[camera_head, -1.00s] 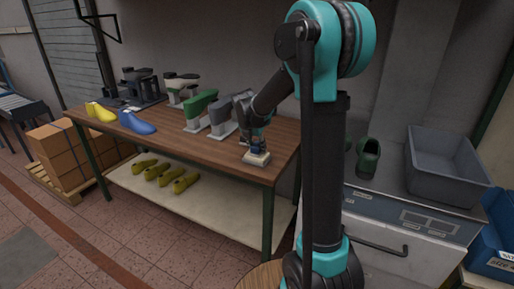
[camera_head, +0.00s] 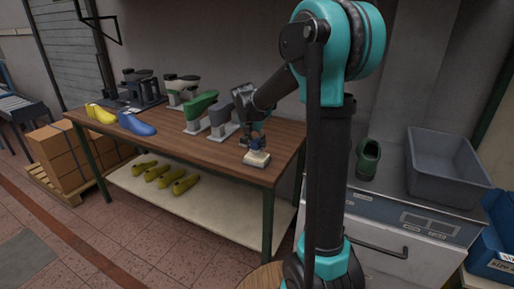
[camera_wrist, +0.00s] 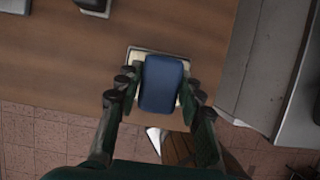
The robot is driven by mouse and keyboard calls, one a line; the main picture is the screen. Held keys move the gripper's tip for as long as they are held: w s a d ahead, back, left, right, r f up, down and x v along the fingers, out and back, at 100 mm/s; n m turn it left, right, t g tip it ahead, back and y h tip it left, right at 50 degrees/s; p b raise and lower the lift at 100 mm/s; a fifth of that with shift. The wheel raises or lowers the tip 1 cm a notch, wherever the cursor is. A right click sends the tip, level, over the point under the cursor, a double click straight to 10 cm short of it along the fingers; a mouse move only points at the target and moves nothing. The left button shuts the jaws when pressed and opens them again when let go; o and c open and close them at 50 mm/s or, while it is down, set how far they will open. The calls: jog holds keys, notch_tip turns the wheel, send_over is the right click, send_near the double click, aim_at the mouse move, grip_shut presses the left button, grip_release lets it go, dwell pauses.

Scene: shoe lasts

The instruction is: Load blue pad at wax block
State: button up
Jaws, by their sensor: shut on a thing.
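The blue pad (camera_wrist: 161,84) is between the two fingers of my gripper (camera_wrist: 159,90) in the wrist view. My gripper is shut on it. A pale cream block (camera_wrist: 137,53), which looks like the wax block, lies directly under the pad near the table's front right corner. The block also shows in the head view (camera_head: 257,159), with a small blue part (camera_head: 257,144) above it under my gripper (camera_head: 256,142). I cannot tell whether the pad touches the block.
The wooden table (camera_head: 205,160) also holds a green last (camera_head: 200,105), a grey last (camera_head: 222,117), a blue shoe last (camera_head: 136,124) and a yellow one (camera_head: 100,114). Several olive lasts lie on the lower shelf (camera_head: 215,205). A grey bin (camera_head: 445,170) stands at right.

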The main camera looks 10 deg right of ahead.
aim_at(258, 139)
jog(key=shift+r, duration=2.15)
